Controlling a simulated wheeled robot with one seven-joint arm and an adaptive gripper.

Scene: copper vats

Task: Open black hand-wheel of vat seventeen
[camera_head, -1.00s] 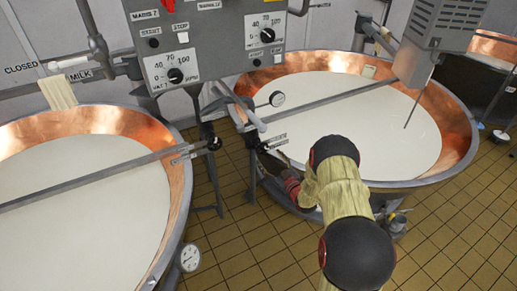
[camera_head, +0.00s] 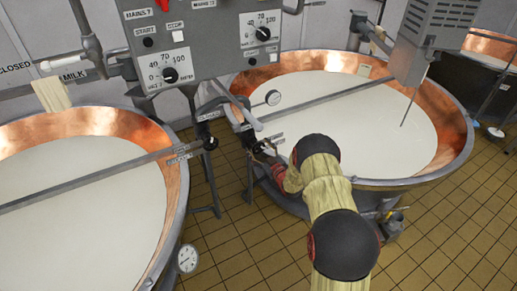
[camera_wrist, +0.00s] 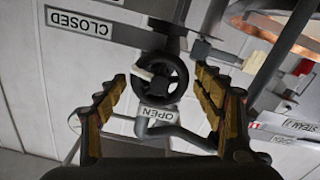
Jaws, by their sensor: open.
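A black hand-wheel (camera_wrist: 160,77) with a pale bar across its left side shows in the wrist view. My gripper (camera_wrist: 160,100) is open, with one yellow-padded finger on each side of the wheel in the picture. I cannot tell whether either finger touches it. A CLOSED sign (camera_wrist: 83,24) and an OPEN sign (camera_wrist: 157,112) appear upside down near the wheel. In the head view my gripper (camera_head: 266,150) is at the near left rim of the right copper vat (camera_head: 455,110), largely hiding the wheel. No vat number is clearly readable.
A left copper vat (camera_head: 172,190) holds white liquid, with a metal bar across it. A grey control box (camera_head: 205,45) hangs above between the vats. Tiled floor (camera_head: 235,245) is open in front.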

